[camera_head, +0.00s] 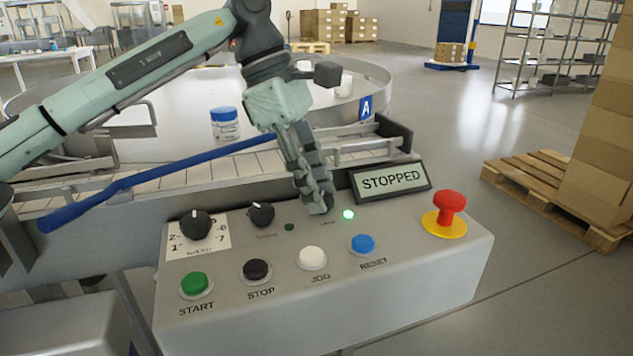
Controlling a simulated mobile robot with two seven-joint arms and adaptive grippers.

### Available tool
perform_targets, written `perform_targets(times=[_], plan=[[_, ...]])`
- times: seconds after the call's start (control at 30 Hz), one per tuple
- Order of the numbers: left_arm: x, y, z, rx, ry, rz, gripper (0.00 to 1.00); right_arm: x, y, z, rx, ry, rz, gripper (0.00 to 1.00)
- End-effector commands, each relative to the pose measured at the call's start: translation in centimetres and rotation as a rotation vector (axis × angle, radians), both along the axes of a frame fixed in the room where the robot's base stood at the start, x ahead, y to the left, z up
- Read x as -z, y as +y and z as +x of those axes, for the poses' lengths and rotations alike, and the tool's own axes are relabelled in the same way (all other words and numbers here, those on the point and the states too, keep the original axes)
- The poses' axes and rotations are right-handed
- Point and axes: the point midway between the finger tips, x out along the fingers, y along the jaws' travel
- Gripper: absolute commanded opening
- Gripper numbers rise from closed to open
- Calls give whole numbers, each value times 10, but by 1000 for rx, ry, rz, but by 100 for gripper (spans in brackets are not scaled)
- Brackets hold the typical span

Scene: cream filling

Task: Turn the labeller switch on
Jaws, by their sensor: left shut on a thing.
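A grey control panel (330,300) fills the lower middle of the view. My left gripper (319,206) points down onto its top face and is shut on a small switch there. The fingers hide nearly all of this switch, so I cannot see which way it points. The small lettering below it is too blurred to read. A small lamp (348,214) just right of the fingertips glows green. To the left are a black rotary switch (261,213) and a dark, unlit lamp (289,227). My right gripper is not in view.
The panel also has a black dial (196,224), START (194,283), STOP (256,269), JOG (313,257) and RESET (362,243) buttons, and a red emergency stop (449,208). A display (390,181) reads STOPPED. Behind are a blue-lidded jar (225,124) and a round table (372,88).

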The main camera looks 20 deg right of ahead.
Motion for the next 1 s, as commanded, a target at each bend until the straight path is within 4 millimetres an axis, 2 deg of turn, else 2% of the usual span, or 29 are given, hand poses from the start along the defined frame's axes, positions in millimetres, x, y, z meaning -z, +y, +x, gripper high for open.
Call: perform_targets(times=[0.23, 0.27, 0.43, 0.77, 0.87, 1.0], plan=[[-1, 0, 0, 1, -1, -1, 0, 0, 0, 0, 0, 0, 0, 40], [-1, 0, 0, 1, -1, -1, 29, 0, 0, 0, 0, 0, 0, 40], [-1, 0, 0, 0, -1, -1, 49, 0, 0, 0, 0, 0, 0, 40], [-3, 1, 1, -1, 0, 0, 49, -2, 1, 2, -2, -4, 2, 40], [-13, 4, 4, -3, -1, -1, 49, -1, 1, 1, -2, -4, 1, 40], [-38, 12, 10, -3, -3, -1, 49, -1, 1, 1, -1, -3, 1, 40]])
